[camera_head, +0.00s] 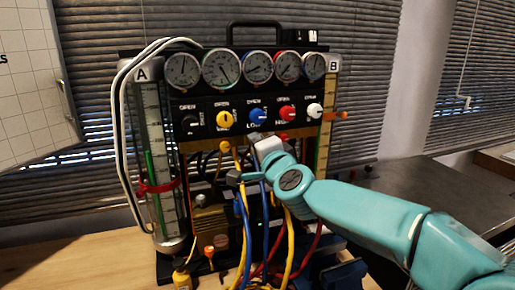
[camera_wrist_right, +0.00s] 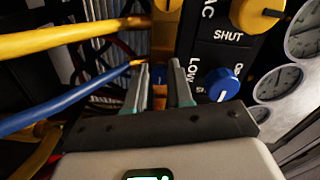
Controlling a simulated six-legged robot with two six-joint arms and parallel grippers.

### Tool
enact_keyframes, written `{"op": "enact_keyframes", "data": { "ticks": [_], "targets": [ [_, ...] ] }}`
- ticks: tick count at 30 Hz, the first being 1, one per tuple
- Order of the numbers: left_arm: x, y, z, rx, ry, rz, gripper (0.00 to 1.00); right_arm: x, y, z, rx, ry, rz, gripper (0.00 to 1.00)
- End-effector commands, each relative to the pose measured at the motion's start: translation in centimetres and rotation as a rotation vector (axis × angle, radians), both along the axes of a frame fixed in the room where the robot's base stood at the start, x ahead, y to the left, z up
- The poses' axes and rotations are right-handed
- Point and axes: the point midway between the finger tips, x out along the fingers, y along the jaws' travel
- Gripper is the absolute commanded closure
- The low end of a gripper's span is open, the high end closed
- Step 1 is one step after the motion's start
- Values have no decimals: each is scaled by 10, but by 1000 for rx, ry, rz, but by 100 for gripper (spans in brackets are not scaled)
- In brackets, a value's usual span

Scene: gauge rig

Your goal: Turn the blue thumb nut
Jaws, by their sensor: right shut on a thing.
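The blue thumb nut (camera_wrist_right: 158,74) shows as a small blue patch between the fingertips of my right gripper (camera_wrist_right: 160,82) in the right wrist view. The two grey fingers stand on either side of it and are shut on it. A brass-coloured part shows between the fingers, nearer the palm. In the head view my right gripper (camera_head: 258,142) is at the rig just below the blue LOW knob (camera_head: 257,115), and its pale wrist hides the nut. My left gripper is in neither view.
The rig panel carries several gauges (camera_head: 222,68), a yellow knob (camera_head: 225,119), a red knob (camera_head: 287,113) and a white knob (camera_head: 314,111). Blue hoses (camera_head: 243,225) and yellow hoses (camera_head: 290,240) hang below, close to my right arm. A glass tube marked A (camera_head: 153,150) stands at left.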

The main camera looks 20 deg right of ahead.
Motion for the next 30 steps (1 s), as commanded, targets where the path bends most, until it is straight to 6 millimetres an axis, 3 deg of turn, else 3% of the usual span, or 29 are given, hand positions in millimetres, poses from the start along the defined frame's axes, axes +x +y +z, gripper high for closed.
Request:
{"op": "enact_keyframes", "data": {
  "ticks": [14, 15, 17, 26, 30],
  "targets": [
    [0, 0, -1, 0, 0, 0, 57, 0, -1, 0, 13, 1, -3, 100],
    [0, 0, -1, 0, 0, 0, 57, 0, -1, 0, 13, 1, -3, 69],
    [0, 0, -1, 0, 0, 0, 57, 0, -1, 0, 12, 1, -3, 53],
    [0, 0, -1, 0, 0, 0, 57, -1, -1, 0, 12, 0, -1, 53],
    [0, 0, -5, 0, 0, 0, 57, -16, -1, 0, 12, -2, 0, 53]
  ]
}}
